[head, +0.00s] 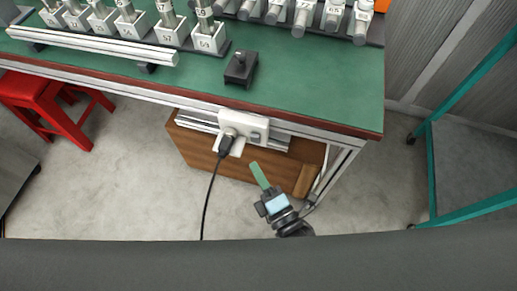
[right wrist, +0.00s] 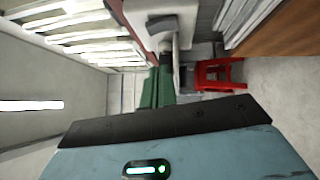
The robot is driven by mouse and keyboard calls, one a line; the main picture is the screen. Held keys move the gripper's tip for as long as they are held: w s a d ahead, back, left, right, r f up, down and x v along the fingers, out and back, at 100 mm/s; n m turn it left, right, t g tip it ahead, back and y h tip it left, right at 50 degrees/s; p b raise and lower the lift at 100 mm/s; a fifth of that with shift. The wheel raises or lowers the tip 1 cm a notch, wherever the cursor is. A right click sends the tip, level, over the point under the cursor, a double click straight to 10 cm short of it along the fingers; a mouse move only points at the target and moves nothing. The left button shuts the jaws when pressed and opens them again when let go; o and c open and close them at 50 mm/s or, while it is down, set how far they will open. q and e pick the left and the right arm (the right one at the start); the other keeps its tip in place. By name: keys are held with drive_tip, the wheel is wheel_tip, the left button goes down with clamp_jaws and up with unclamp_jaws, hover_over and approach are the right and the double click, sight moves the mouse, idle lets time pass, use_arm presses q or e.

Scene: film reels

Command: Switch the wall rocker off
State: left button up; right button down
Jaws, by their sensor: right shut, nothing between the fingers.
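A white socket box (head: 258,123) is fixed to the front edge of the green-topped bench. A black plug (head: 226,143) with a hanging cable sits at its left part. A small pale detail at the box's right part may be the rocker, but its position is too small to read. My right gripper (head: 259,174), with green fingers, is shut and empty, below and a little right of the box, apart from it in the head view. In the right wrist view the green fingers (right wrist: 158,88) point toward a pale box-like shape (right wrist: 160,20). My left gripper is not in view.
The green bench (head: 320,90) carries racks of labelled metal parts and a small black block (head: 240,68). A wooden cabinet (head: 195,150) stands under it. A red stool (head: 45,105) is at left, a teal-framed cart (head: 432,180) at right. Grey floor is open in front.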

drive_tip(key=w, duration=0.3)
drive_tip(key=w+r, duration=0.1)
drive_tip(key=w, duration=0.1)
drive_tip(key=shift+w+d, duration=0.2)
drive_tip(key=shift+w, duration=0.05)
drive_tip(key=shift+w+r+m+p, duration=0.3)
drive_tip(key=shift+r+p, duration=0.1)
drive_tip(key=shift+p, duration=0.6)
drive_tip(key=shift+g, duration=0.3)
drive_tip(key=shift+s+d+f, duration=0.15)
drive_tip(key=shift+f, duration=0.05)
approach(253, 138)
drive_tip(key=shift+s+d+f, duration=0.1)
drive_tip(key=shift+s+d, duration=0.05)
drive_tip(key=shift+s, duration=0.45)
